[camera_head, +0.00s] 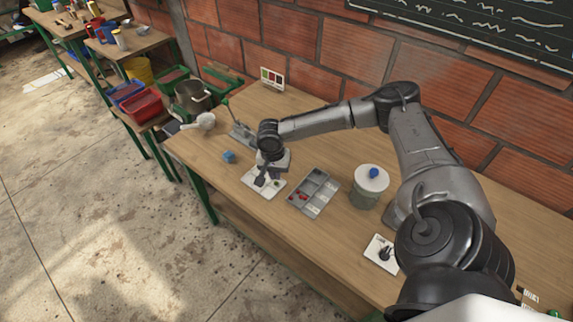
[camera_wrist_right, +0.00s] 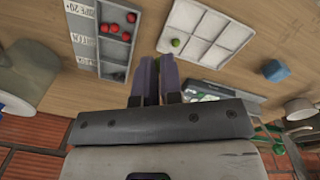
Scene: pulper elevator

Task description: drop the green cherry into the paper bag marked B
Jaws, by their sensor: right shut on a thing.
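A small green cherry (camera_wrist_right: 176,42) shows in the right wrist view at a lower cell of a white divided tray (camera_wrist_right: 213,28), just beyond and right of my fingertips. My right gripper (camera_head: 265,182) is low over this white tray (camera_head: 250,184) in the head view. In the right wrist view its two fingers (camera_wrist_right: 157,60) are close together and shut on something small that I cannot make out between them. The green cherry seen there is apart from the fingertips. I cannot make out a paper bag marked B. My left gripper is not in view.
A grey compartment tray (camera_head: 317,187) with red cherries (camera_wrist_right: 113,27) lies right of the gripper. The table's front left is clear.

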